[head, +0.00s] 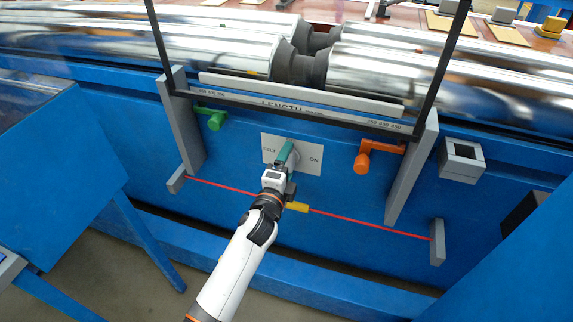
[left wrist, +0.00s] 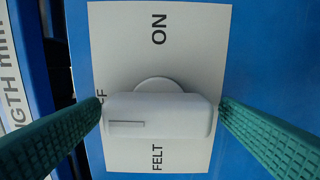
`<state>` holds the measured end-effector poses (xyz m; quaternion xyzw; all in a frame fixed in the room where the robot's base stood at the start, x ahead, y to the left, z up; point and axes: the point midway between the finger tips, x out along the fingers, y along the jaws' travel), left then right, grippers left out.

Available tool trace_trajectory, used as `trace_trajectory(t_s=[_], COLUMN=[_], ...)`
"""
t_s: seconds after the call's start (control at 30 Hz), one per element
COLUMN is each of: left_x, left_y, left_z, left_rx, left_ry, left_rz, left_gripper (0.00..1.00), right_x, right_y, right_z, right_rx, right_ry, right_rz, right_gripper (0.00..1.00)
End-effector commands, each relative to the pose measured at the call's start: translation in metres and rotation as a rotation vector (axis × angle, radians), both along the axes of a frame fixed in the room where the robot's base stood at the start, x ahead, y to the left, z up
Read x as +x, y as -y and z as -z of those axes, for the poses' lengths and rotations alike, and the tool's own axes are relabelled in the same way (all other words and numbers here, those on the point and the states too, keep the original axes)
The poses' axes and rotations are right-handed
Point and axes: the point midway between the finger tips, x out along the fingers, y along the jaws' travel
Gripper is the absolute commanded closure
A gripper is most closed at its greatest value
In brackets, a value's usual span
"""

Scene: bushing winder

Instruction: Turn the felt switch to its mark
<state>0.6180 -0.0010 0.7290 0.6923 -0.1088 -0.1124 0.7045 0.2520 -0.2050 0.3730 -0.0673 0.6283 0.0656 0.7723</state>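The felt switch is a pale grey knob with a bar-shaped handle (left wrist: 160,118) on a white plate (left wrist: 115,45) marked FELT and ON. A third label at the left in the left wrist view is partly covered by a finger. The handle's short line lies at its left end, on that label's side, not toward ON. The plate (head: 310,170) also shows in the head view on the blue front panel. My left gripper (head: 286,152) has its teal fingers (left wrist: 160,112) at the two ends of the handle, with no clear gap. My right gripper is not in view.
A green handle (head: 215,118) and an orange handle (head: 364,160) flank the plate. Grey brackets (head: 412,170) carry a black frame and the LENGTH scale (head: 300,108). A red line (head: 350,219) with a yellow tab (head: 297,207) crosses below. Shiny rollers (head: 210,50) lie behind.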

Motion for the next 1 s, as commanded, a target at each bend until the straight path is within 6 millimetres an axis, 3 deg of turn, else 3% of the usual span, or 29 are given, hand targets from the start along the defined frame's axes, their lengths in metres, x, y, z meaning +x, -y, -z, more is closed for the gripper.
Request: trace_trajectory(t_s=[0.27, 0.7, 1.0], left_x=[-0.009, -0.091, -0.114], left_y=[-0.003, -0.03, -0.037], left_z=[-0.001, 0.0, 0.0], left_rx=[0.002, 0.0, 0.001], left_ry=[0.002, -0.001, 0.0], left_rz=[0.0, 0.0, 0.0], left_gripper=[0.15, 0.15, 0.15], right_x=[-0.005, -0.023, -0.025], right_y=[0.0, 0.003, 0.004], right_z=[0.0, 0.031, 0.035], right_rx=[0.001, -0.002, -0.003], right_ry=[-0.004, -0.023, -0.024], right_rz=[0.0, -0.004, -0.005], right_gripper=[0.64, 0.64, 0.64])
